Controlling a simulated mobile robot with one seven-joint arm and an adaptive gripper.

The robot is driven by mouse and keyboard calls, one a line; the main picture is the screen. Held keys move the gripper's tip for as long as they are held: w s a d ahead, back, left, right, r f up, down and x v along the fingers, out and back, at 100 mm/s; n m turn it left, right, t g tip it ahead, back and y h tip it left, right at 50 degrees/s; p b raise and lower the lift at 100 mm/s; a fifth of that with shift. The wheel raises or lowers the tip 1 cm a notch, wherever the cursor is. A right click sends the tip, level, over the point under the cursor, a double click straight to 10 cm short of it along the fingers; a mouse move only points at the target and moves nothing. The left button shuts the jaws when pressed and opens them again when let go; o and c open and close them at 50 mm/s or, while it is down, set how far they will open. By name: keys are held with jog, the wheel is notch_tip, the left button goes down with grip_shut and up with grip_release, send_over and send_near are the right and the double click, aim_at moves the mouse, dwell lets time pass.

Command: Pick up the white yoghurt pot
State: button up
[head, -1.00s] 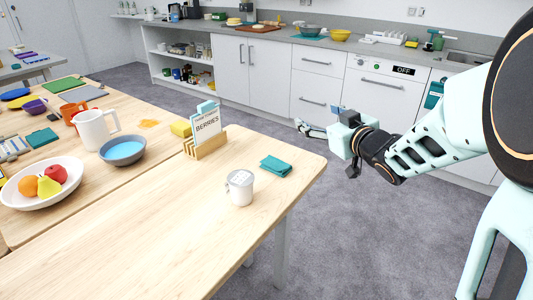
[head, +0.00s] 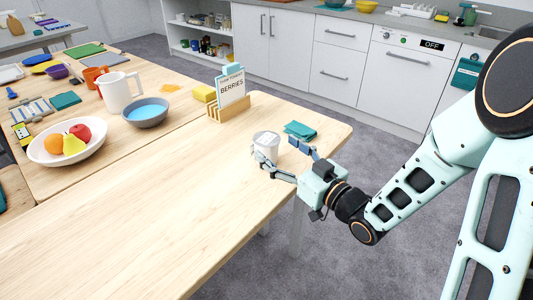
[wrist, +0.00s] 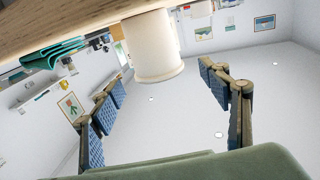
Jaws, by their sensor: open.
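The white yoghurt pot (head: 267,138) stands upright near the right edge of the wooden table (head: 150,215). My gripper (head: 277,150) is open, at the pot's near right side, with one finger in front of the pot and the other to its right. In the wrist view, the pot (wrist: 152,48) shows at the top, lined up between the two spread fingertips (wrist: 160,71). The pot's lower part is partly hidden by a finger in the head view. I cannot tell whether a finger touches it.
A folded teal cloth (head: 300,130) lies just behind the pot, close to the right finger. A wooden holder with a berries card (head: 231,88) stands further back. A blue bowl (head: 147,113) and a fruit bowl (head: 92,152) stand left. The table's front is clear.

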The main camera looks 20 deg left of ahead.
aim_at(267, 139)
jog(key=x, duration=0.5)
jog(key=shift+w+a+r+b, duration=0.1)
jog(key=shift+b, duration=0.25)
jog(key=c, duration=1.4)
jog(key=shift+r, duration=0.1)
